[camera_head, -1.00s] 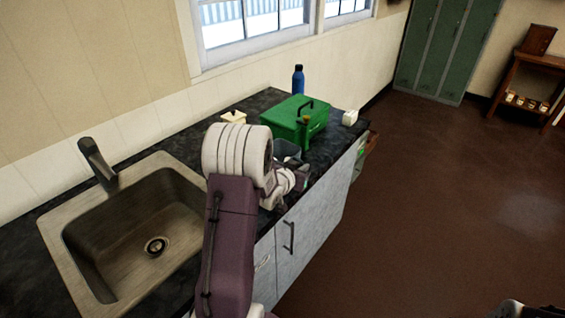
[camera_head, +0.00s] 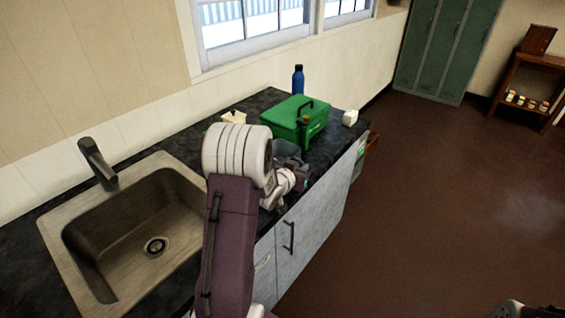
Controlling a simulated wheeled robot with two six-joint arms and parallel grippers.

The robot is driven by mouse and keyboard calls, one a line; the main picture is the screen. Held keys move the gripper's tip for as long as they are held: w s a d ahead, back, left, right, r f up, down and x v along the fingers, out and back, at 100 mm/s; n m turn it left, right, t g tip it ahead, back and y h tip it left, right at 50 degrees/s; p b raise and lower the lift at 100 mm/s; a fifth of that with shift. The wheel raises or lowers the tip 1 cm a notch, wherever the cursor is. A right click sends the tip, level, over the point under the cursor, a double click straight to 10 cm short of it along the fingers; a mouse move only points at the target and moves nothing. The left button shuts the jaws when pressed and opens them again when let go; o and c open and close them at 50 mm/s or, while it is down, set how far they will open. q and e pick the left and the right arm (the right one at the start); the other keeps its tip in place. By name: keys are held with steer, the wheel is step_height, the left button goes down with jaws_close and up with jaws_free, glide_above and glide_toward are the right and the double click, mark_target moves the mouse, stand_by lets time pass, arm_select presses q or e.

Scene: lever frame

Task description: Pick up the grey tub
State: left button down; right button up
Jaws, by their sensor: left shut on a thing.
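The grey tub (camera_head: 286,147) is a small dark grey-blue container on the counter, just in front of the green box. My left arm and wrist hide much of it. My left gripper (camera_head: 297,168) is at the tub and shut on it; the fingertips are mostly hidden by the wrist. I cannot tell whether the tub is clear of the counter. Of my right arm, only a dark piece shows at the bottom right corner, and its gripper is not seen.
A green box with a handle (camera_head: 292,112) stands right behind the tub. A blue bottle (camera_head: 298,80), a white block (camera_head: 350,118) and a cream dish (camera_head: 234,117) are around it. A sink (camera_head: 130,235) is at left. The brown floor (camera_head: 440,210) at right is clear.

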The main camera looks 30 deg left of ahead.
arm_select(q)
steer(key=shift+r, duration=0.1)
stand_by(0.3)
steer(key=shift+r, duration=0.7)
step_height(320, 180, up, 3)
steer(key=shift+f+p, duration=0.1)
steer(key=shift+p, duration=0.35)
steer(key=s+d+r, duration=0.2)
steer(key=d+r, duration=0.4)
steer(key=d, duration=0.5)
steer(key=shift+s+d+r, duration=0.2)
steer(key=shift+r, duration=0.1)
stand_by(0.5)
